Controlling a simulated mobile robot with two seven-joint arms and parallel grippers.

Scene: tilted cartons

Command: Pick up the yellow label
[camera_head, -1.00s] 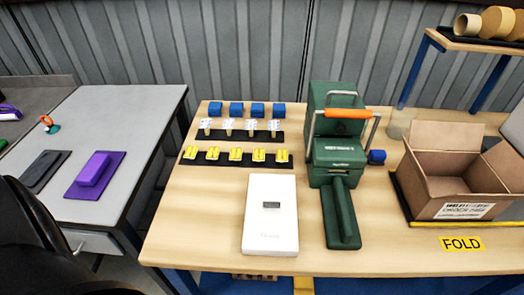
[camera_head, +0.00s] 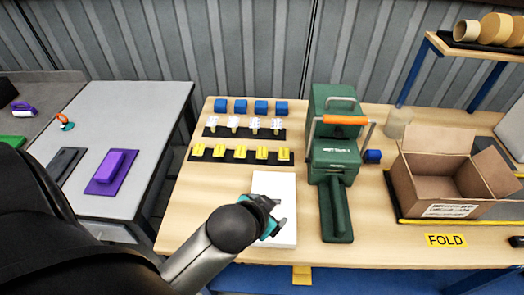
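Several yellow labels (camera_head: 241,154) lie in a row on a black strip (camera_head: 191,156) at the left of the wooden table. My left gripper (camera_head: 281,211) is over the white flat box (camera_head: 285,182), nearer the front than the yellow labels and apart from them. Its fingers look spread, with nothing seen between them. The gripper and wrist hide part of the white box. My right gripper is not in view.
White printed labels (camera_head: 254,125) and blue blocks (camera_head: 241,106) stand in rows behind. A green press (camera_head: 333,158) is right of the labels. An open carton (camera_head: 447,188) and a yellow FOLD sign (camera_head: 445,240) are further right. A purple block (camera_head: 110,170) is on the grey table.

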